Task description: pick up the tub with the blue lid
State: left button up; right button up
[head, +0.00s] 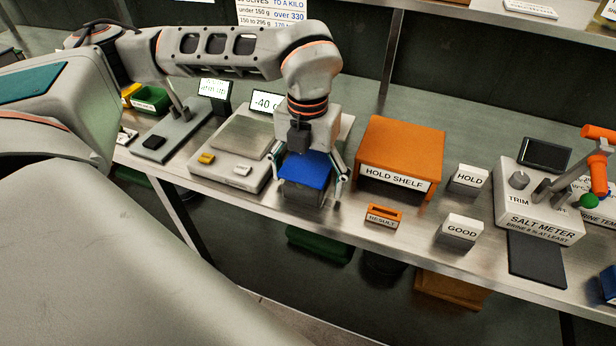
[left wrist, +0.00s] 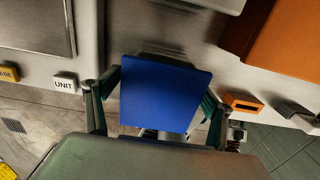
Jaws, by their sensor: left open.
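The tub with the blue lid (head: 307,169) stands near the front edge of the steel bench, between the scale and the orange hold shelf. Its grey body shows below the lid. My left gripper (head: 308,180) is above it with the fingers spread, one on each side of the tub. In the left wrist view the blue lid (left wrist: 165,95) fills the space between the open fingers (left wrist: 155,112). I cannot tell whether either finger touches the tub. My right gripper is not in view.
The scale (head: 225,155) is close on the left, with a yellow and a white button. The orange hold shelf (head: 402,145) is close on the right. A small orange result holder (head: 383,215), HOLD and GOOD blocks (head: 460,230) and the salt meter (head: 540,205) stand farther right.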

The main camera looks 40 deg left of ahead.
pick_arm(q)
jog(key=c, duration=1.4)
jog(key=shift+r, duration=0.1)
